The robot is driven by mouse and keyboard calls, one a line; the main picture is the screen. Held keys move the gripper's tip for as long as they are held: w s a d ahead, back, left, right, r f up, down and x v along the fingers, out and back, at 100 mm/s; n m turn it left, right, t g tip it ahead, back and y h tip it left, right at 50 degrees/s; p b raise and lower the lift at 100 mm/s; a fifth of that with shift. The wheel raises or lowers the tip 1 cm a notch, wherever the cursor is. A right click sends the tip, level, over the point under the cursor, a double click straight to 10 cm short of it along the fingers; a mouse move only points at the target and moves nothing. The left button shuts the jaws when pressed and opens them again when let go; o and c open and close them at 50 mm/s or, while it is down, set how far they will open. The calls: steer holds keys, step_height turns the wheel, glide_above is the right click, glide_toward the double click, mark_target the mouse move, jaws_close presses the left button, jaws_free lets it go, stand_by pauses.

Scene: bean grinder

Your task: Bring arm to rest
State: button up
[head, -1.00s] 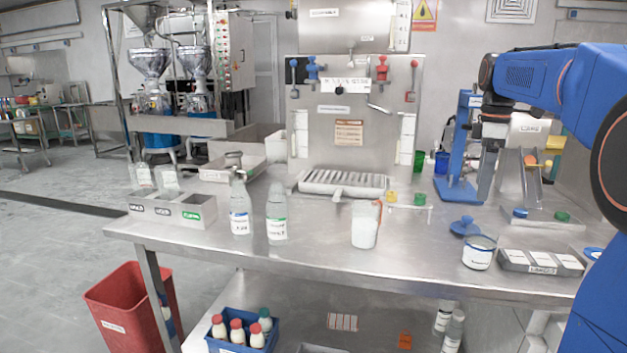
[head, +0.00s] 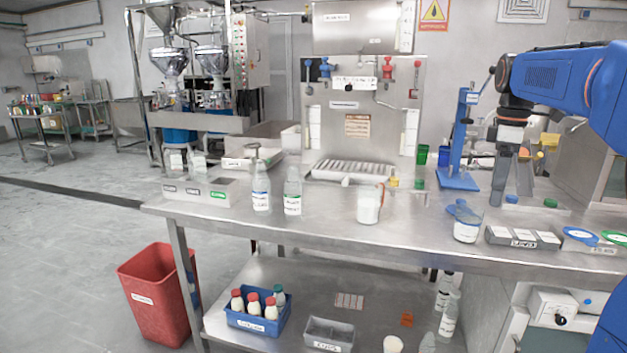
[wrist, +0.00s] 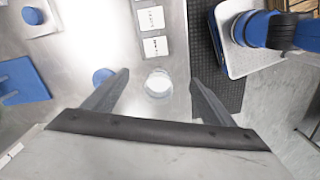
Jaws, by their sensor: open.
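My arm reaches in from the right in the head view, with my gripper (head: 497,193) pointing down over the right part of the steel table (head: 320,229). In the wrist view my gripper (wrist: 160,84) has its two dark fingers wide apart with nothing held. A jar with white contents (wrist: 158,83) shows below, in the gap between the fingers. This looks like the white jar with a blue band (head: 466,232) in the head view, standing on the table and apart from the fingers.
A blue stand (head: 459,150) rises behind my gripper. Bottles (head: 261,190) stand further left. A blue crate (head: 258,313) is on the lower shelf; a red bin (head: 153,293) is on the floor.

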steer(key=s+a+f+m+t, duration=0.1)
steer(key=s+a+f+m, duration=0.3)
steer(key=s, duration=0.4)
steer(key=s+a+f+m+t, duration=0.1)
steer(key=s+a+f+m, duration=0.1)
steer(key=s+a+f, duration=0.35)
steer(key=s+a+f+m+t, duration=0.1)
steer(key=s+a+f+m, duration=0.1)
steer(key=s+f, duration=0.4)
steer(key=s+a+f+m+t, duration=0.1)
steer(key=s+a+f+m, duration=0.2)
steer(key=s+f, duration=0.3)
steer(key=s, duration=0.3)
steer(key=shift+s+a+f+t, duration=0.2)
steer(key=shift+s+t, duration=0.1)
steer(key=shift+s, duration=0.05)
